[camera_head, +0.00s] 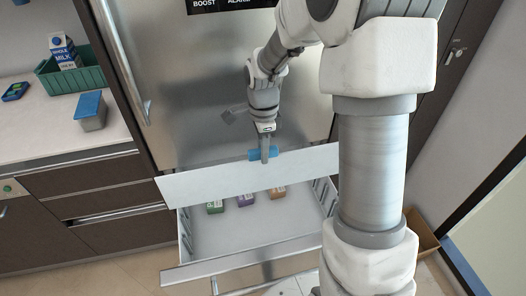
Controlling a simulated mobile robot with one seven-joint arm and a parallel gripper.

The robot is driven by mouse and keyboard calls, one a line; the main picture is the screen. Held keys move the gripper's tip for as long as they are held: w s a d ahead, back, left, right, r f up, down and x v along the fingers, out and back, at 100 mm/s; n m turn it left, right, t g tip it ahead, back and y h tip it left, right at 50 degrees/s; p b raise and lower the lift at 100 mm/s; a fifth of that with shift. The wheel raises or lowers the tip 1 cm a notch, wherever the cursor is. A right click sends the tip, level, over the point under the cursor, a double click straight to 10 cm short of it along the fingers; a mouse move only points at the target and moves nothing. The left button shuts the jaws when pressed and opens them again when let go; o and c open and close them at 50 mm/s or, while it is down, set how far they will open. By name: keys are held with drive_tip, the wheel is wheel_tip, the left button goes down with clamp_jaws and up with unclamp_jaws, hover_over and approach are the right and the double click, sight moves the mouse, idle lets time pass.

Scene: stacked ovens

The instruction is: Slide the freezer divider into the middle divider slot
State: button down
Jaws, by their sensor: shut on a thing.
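The freezer divider (225,175) is a long white panel with a blue grip piece (256,154) at its top edge. My gripper (266,156) is shut on the divider at that blue piece, near the middle of its top edge. The divider stands over the open freezer drawer (210,243), slightly tilted in the picture, with its left end sticking out past the drawer's left wall. Divider slots (322,192) show as ribs on the drawer's right wall. Which slot is the middle one cannot be told. My arm hides the divider's right end and part of the drawer's right side.
Green (215,207), purple (245,200) and orange (278,192) boxes sit in the drawer, just in front of the divider. The steel freezer front (190,90) rises behind. A counter at left holds a milk carton (65,52), a green bin (75,78) and a blue-lidded container (91,112).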

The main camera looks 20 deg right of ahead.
wheel_tip(320, 180, up, 13)
drive_tip(key=p, duration=0.9)
idle(0.4)
drive_tip(key=w+f+b, duration=0.4)
drive_tip(key=f+b, duration=0.6)
drive_tip(key=f, duration=0.3)
drive_tip(key=w+f+b, duration=0.4)
drive_tip(key=f+b, duration=0.5)
drive_tip(key=f, duration=0.4)
drive_tip(key=shift+f+b, duration=0.25)
drive_tip(key=shift+b, duration=0.1)
wheel_tip(320, 180, down, 19)
drive_tip(key=b, duration=1.1)
drive_tip(key=shift+f, duration=0.2)
drive_tip(key=shift+f+b, duration=0.3)
idle(0.8)
